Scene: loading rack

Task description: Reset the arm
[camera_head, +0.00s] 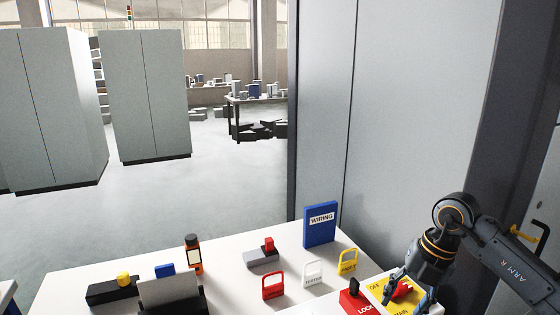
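My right arm comes in from the right, and its dark gripper (409,301) points down over a yellow panel (374,287) lettered OFF and MAIN. The gripper's fingers are spread apart. A red switch handle (401,289) on the panel shows between them; I cannot tell whether they touch it. My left arm and gripper are not in view.
A red LOCK box (353,304) stands left of the panel. Red (273,291), white (313,281) and yellow (348,268) padlock-shaped tags, a blue WIRING binder (320,230) and an orange-black tester (194,257) stand on the white table (225,262). Grey cabinets (425,110) rise behind.

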